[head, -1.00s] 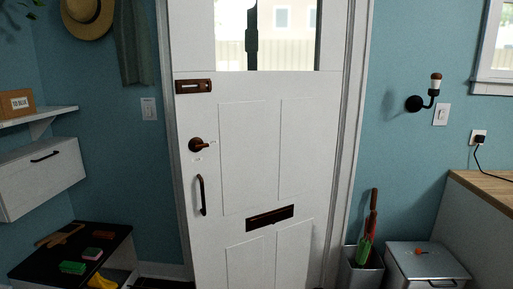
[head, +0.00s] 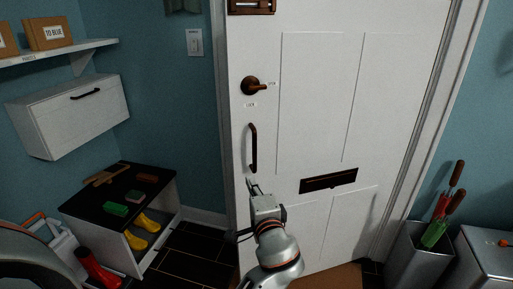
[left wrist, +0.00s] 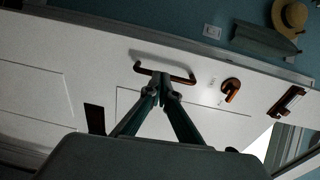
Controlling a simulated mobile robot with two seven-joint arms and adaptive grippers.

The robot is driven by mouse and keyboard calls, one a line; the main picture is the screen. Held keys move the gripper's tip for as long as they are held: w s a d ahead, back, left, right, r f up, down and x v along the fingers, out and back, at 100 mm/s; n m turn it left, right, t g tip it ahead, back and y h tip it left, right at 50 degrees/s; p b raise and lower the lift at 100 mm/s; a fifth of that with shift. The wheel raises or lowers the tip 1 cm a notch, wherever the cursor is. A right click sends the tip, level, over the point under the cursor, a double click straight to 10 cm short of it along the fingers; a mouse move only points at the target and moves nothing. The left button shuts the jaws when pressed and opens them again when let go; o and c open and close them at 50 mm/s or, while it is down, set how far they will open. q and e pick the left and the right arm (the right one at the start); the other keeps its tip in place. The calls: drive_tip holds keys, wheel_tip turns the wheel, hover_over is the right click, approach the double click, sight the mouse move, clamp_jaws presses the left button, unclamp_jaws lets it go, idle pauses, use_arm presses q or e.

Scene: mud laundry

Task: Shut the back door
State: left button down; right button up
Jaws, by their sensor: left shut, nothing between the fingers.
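The white back door (head: 320,100) fills the middle of the head view and stands in or close to its frame; I cannot tell whether it is fully shut. It has a dark bronze vertical pull handle (head: 253,148), a lever knob (head: 256,86) above it and a mail slot (head: 329,180). My left gripper (head: 252,184) is shut and empty, just below the pull handle in the head view. In the left wrist view its fingertips (left wrist: 160,82) point at the door beside the pull handle (left wrist: 164,65); contact is unclear. My right gripper is out of view.
A low shoe bench (head: 95,207) with yellow boots (head: 147,223) stands left of the door, under a white wall cabinet (head: 75,110). A metal umbrella bin (head: 408,250) and a grey box (head: 490,262) are at right.

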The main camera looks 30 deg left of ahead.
use_arm(q)
wheel_tip(320, 180, up, 2)
drive_tip(key=y, duration=0.1)
drive_tip(key=b, duration=0.2)
approach(238, 146)
drive_tip(key=x, duration=0.6)
drive_tip(key=shift+f, duration=0.15)
drive_tip(key=shift+w+a, duration=0.25)
drive_tip(key=shift+w, duration=0.05)
drive_tip(key=shift+w+a, duration=0.1)
drive_tip(key=shift+a, duration=0.05)
